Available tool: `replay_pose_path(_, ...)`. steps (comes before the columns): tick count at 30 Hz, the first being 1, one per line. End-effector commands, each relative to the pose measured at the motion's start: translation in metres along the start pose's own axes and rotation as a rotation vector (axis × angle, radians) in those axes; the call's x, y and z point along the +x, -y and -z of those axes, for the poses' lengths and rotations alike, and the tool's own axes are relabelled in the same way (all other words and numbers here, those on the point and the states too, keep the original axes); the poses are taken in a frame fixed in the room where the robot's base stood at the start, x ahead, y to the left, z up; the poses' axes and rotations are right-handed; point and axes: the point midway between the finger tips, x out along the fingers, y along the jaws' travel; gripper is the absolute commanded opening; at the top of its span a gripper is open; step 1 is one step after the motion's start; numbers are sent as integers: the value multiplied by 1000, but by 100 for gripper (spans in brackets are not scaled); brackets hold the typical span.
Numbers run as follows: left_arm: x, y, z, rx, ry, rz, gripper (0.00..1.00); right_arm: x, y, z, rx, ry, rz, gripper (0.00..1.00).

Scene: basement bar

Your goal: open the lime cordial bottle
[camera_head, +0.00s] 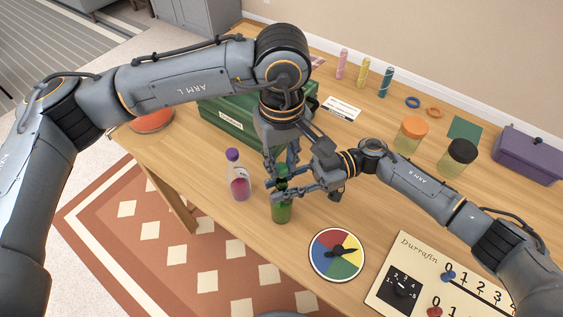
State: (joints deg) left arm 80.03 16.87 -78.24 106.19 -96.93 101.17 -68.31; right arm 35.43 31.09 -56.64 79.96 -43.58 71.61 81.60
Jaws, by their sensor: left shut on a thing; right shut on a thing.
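The green lime cordial bottle (281,213) stands upright near the front edge of the wooden table. My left gripper (281,170) points down from above and is shut on the bottle's cap at the top. My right gripper (282,193) comes in from the right, below the left one, and is shut on the bottle around its upper part. The fingers of both grippers hide much of the cap and neck, so I cannot tell whether the cap has turned.
A purple-capped bottle (238,180) stands close at the left. A colored spinner disc (337,254) and a number board (392,257) lie at the front right. Behind are a green box (228,128), an orange-lidded jar (409,137), a black-lidded jar (457,158) and a purple box (528,153).

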Motion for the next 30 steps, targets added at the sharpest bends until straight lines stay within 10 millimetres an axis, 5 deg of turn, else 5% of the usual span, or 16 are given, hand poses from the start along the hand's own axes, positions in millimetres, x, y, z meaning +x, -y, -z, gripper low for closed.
replay_pose_path(6, -27, 0, 0, 0, -1, -1, 0, 0, 2, -8, 10, 11, 1, 0)
replay_pose_path(13, -30, 0, 0, 0, 0, 0, 0, 0, 2, -8, 10, 11, 1, 0)
replay_pose_path(14, -30, 0, 0, 0, 0, 0, 0, 0, 2, -8, 10, 11, 1, 26)
replay_pose_path(18, -30, 0, 0, 0, 1, 0, 0, 0, 2, -6, 8, 9, 1, 51)
replay_pose_path(30, -30, 0, 0, 0, 1, 0, 0, -8, 0, -3, 2, 6, -1, 51)
